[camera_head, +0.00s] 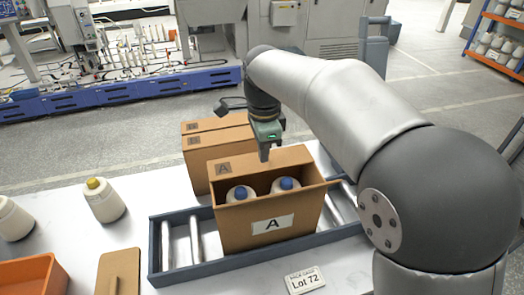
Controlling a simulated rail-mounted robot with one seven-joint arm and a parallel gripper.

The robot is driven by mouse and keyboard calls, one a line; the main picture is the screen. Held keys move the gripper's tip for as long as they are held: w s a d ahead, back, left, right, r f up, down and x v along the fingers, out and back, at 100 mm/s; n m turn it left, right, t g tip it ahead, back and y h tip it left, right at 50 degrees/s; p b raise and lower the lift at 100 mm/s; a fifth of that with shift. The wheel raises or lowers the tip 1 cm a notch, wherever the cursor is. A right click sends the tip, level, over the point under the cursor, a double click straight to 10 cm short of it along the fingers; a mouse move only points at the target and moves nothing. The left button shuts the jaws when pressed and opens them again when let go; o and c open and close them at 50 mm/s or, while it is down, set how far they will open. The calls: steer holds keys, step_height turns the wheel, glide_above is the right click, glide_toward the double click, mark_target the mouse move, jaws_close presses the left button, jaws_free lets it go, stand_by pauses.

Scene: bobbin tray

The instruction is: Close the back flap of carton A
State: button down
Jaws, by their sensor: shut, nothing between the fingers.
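Carton A (240,240) is a brown box with an "A" label on its front, standing on a roller conveyor. Its top is open, and two white bobbins with blue tops (240,193) (286,184) show inside. The back flap (235,170), marked "A", stands up along the carton's far side. My gripper (264,158) is shut and empty, pointing down at the top edge of the back flap. Its fingertips overlap that edge in the picture; I cannot tell whether they touch it. The far side of the flap is hidden.
Another brown carton (215,146) stands close behind carton A. The roller conveyor frame (185,278) lies on a white table (70,235). White bobbins, one with a yellow top (104,202), an orange bin (30,278), a brown board (118,272) and a "Lot 72" card (305,280) are nearby.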

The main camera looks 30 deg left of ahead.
step_height(320, 180, up, 11)
steer(key=b, duration=0.2)
steer(key=shift+f, duration=0.15)
step_height(320, 180, up, 7)
steer(key=p, duration=0.3)
glide_above(263, 170)
stand_by(0.6)
